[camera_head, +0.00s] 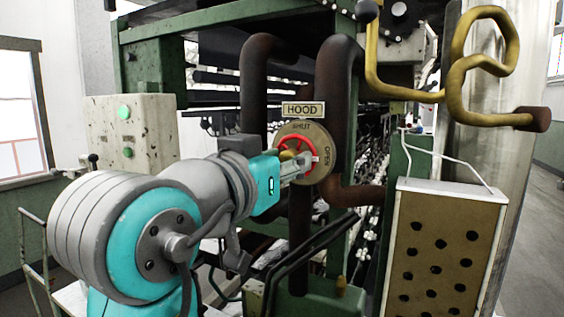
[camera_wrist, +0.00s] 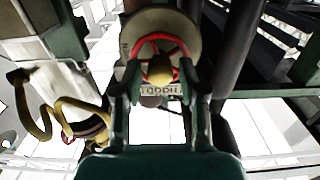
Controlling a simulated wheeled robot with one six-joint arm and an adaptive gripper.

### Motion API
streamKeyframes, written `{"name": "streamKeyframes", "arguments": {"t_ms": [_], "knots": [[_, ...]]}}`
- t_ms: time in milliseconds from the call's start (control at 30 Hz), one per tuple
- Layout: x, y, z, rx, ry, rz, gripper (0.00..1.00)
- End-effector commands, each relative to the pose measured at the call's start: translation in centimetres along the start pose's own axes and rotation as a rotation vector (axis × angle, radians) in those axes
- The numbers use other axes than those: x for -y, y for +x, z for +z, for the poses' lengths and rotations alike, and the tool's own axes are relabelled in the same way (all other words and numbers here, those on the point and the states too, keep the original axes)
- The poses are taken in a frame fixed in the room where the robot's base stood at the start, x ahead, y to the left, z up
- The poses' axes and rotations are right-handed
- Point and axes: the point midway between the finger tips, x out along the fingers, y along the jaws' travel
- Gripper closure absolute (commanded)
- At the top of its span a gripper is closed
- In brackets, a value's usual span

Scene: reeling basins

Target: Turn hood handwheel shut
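The hood handwheel (camera_head: 309,142) is a red ring with spokes on a round tan dial (camera_head: 322,170). The dial reads SHUT at its top and OPEN at its right. A HOOD sign (camera_head: 303,109) sits above it. A yellow knob (camera_head: 287,155) shows at the wheel's left. In the wrist view the red wheel (camera_wrist: 148,42) and yellow knob (camera_wrist: 160,70) lie between and just beyond my fingertips. My gripper (camera_wrist: 160,68) is open, one finger on each side. It is close before the wheel; I cannot tell whether it touches. In the head view my gripper (camera_head: 294,168) partly hides the wheel's lower left.
Dark rusty pipes (camera_head: 335,88) run around the dial. A bent yellow pipe (camera_head: 455,75) hangs at upper right. A perforated brown panel (camera_head: 440,250) stands at lower right. A pale control box (camera_head: 128,132) with green buttons is at left, behind my arm.

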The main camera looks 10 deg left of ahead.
Motion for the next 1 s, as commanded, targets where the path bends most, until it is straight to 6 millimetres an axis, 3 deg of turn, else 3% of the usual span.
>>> {"name": "streamKeyframes", "arguments": {"t_ms": [33,133,367,1000], "knots": [[0.0,-0.01,0.01,0.0,0.0,0.0,0.77],[0.0,-0.02,0.01,0.0,0.0,0.0,1.0],[0.0,-0.02,0.01,0.0,0.053,0.0,1.0],[0.0,-0.03,0.03,0.001,0.781,0.0,1.0]]}}
